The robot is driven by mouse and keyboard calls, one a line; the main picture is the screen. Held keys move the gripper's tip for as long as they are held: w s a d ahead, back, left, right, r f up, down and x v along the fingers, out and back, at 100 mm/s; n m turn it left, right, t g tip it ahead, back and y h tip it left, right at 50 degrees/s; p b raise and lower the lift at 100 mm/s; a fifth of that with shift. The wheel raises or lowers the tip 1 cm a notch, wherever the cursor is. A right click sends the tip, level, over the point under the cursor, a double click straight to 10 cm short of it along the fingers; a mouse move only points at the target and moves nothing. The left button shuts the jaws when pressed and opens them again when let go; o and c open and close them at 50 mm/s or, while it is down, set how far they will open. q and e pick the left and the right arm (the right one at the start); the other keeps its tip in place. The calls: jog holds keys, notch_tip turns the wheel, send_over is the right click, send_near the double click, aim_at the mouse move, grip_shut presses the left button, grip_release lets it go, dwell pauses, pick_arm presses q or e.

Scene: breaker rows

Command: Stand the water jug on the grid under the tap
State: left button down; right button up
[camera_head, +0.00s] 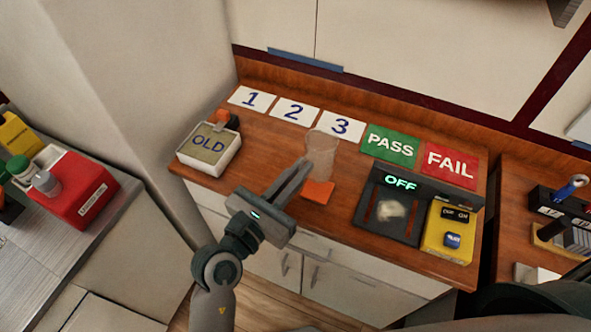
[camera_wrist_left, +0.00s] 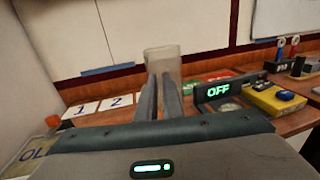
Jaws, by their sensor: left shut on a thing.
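A clear, see-through vessel (camera_head: 321,152), jug-like in shape, is at the tips of my left gripper (camera_head: 303,172). The gripper is shut on it. It also shows in the left wrist view (camera_wrist_left: 162,60), roughly upright beyond the fingers. I cannot tell whether its base touches the wooden bench (camera_head: 262,160). An orange square (camera_head: 318,191) shows just below the vessel, beside the fingertips. I see no tap and no grid that I can make out. My right gripper is not in view.
Cards 1, 2 and 3 (camera_head: 342,126) and the PASS (camera_head: 390,146) and FAIL (camera_head: 450,164) mats line the back. A box marked OLD (camera_head: 208,168) is left. A black unit reading OFF (camera_head: 401,183) and a yellow box (camera_head: 447,232) are right. A red case (camera_head: 78,188) is far left.

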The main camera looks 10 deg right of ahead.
pick_arm(q)
jog(key=w+a+f+n+t+y+b, duration=0.1)
jog(key=w+a+y+b, duration=0.1)
jog(key=a, duration=1.2)
jog(key=w+a+f+n+t+y+b, duration=0.1)
jog(key=w+a+n+t+y+b, duration=0.1)
jog(key=a, duration=1.3)
jog(key=shift+w+a+f+n+t+b, duration=0.15)
jog(key=shift+w+a+n+t+b, duration=0.15)
jog(key=shift+b, duration=0.5)
jog(key=shift+s+a+y, duration=0.1)
jog(key=shift+a+y, duration=0.05)
jog(key=shift+y, duration=0.25)
